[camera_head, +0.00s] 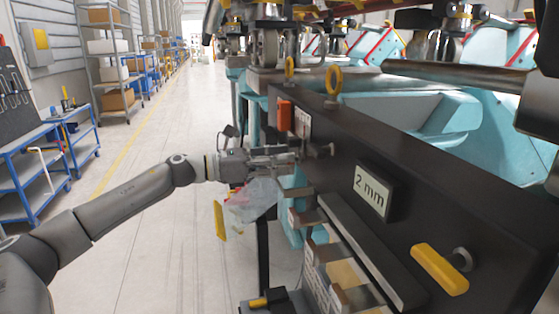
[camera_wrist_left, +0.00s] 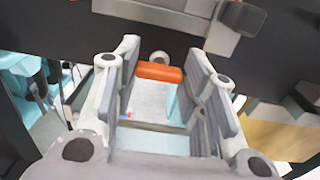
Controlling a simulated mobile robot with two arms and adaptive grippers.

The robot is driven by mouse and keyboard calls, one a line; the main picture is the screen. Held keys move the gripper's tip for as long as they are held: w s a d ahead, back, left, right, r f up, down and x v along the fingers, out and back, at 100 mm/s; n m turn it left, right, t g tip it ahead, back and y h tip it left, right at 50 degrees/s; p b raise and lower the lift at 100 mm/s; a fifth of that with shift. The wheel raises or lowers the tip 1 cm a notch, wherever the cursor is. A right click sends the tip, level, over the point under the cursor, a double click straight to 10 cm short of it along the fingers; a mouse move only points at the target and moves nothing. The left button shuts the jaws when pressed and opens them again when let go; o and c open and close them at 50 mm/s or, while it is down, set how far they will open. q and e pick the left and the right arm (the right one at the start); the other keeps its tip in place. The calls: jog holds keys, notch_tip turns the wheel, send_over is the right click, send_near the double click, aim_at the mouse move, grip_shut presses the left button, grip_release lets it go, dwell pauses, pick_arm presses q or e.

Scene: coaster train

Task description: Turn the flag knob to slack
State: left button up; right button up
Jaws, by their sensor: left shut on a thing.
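My left gripper (camera_head: 296,158) is up against the dark panel, pointing right at it. In the left wrist view its two fingers (camera_wrist_left: 163,75) are closed on the ends of an orange bar (camera_wrist_left: 160,72), with a round grey boss (camera_wrist_left: 159,57) just behind it. This bar looks like the flag knob; in the head view it is hidden by the fingers. I cannot make out any slack marking. My right gripper is not in view.
The dark panel (camera_head: 400,237) carries a "2 mm" display (camera_head: 372,190), a yellow handle (camera_head: 440,268), and an orange block (camera_head: 284,115) beside a small label. A clear bag (camera_head: 252,200) hangs below my left gripper. Open floor (camera_head: 150,245) lies to the left, with blue shelves beyond.

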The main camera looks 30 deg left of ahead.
pick_arm(q)
jog(key=n+p, duration=0.2)
jog(key=n, duration=0.7)
jog(key=shift+w+a+r+p, duration=0.1)
jog(key=shift+a+p, duration=0.05)
jog(key=shift+p, duration=0.2)
jog(key=shift+a+f+n+p, duration=0.1)
jog(key=shift+n+p, duration=1.05)
jog(key=shift+n, duration=1)
jog(key=shift+f+n+p, duration=0.1)
jog(key=shift+n+p, duration=1.05)
jog(key=shift+n, duration=1)
